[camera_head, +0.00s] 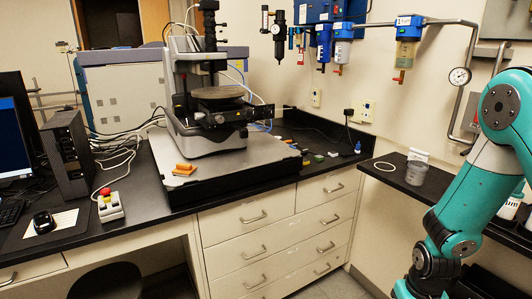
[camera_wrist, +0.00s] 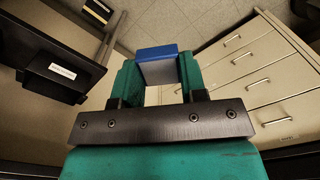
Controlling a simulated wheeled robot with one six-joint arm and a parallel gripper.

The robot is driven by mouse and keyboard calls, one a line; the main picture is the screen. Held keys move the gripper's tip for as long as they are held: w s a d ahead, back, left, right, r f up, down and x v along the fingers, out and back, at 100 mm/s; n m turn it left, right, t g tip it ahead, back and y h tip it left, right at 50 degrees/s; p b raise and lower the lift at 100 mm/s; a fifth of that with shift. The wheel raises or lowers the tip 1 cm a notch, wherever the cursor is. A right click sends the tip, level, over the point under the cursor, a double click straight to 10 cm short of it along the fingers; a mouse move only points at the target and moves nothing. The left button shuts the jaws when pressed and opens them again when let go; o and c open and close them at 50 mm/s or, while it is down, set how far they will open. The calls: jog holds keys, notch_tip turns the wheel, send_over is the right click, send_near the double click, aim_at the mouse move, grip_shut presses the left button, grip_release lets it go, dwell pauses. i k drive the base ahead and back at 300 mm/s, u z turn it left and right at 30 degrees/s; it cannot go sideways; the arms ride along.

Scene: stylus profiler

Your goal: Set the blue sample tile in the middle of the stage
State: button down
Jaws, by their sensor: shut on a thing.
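The blue sample tile (camera_wrist: 157,51) is held between the two green fingers of my gripper (camera_wrist: 157,72) in the wrist view. Its blue edge faces up in the picture and a pale grey face shows below it. The stage (camera_head: 218,92) is the round tan plate of the profiler on the counter in the head view; its top looks bare. My gripper and the tile do not show in the head view, where only part of my teal arm is at the right, well apart from the stage.
The profiler's black column (camera_head: 208,45) rises behind the stage. An orange piece (camera_head: 183,169) lies on the base slab. Small coloured pieces (camera_head: 319,157) and a blue bottle (camera_head: 357,147) are on the counter to the right. A clear cup (camera_head: 416,172) stands on the right-hand counter.

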aim_at(218, 90)
jog(key=u, duration=2.75)
jog(key=i, duration=1.65)
jog(key=z, duration=2.9)
jog(key=i, duration=0.95)
jog(key=u, duration=0.05)
